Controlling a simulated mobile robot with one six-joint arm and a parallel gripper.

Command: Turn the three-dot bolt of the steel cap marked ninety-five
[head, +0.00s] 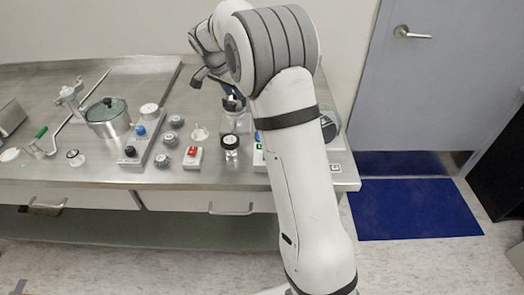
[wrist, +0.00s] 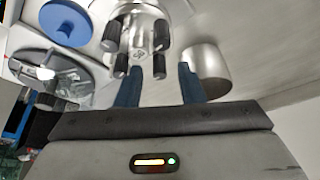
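In the wrist view, a shiny steel fitting (wrist: 138,18), which may be the steel cap, carries several black knob-like bolts. One black bolt (wrist: 161,57) appears between the fingertips of my gripper (wrist: 159,68), nearer the left finger; another (wrist: 121,64) is just left of the left finger. The two blue fingers stand apart, and no contact with a bolt is clear. Dot marks and the number ninety-five are not readable. In the head view, my gripper (head: 234,100) is mostly hidden by my arm over the bench, and the cap cannot be made out.
In the wrist view, a steel cylinder (wrist: 207,70) stands close right of the right finger. A blue disc (wrist: 65,22) and a grey round part (wrist: 48,75) are left. In the head view, a black-lidded jar (head: 231,144), red-switch box (head: 193,157) and lidded pot (head: 108,118) stand on the bench.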

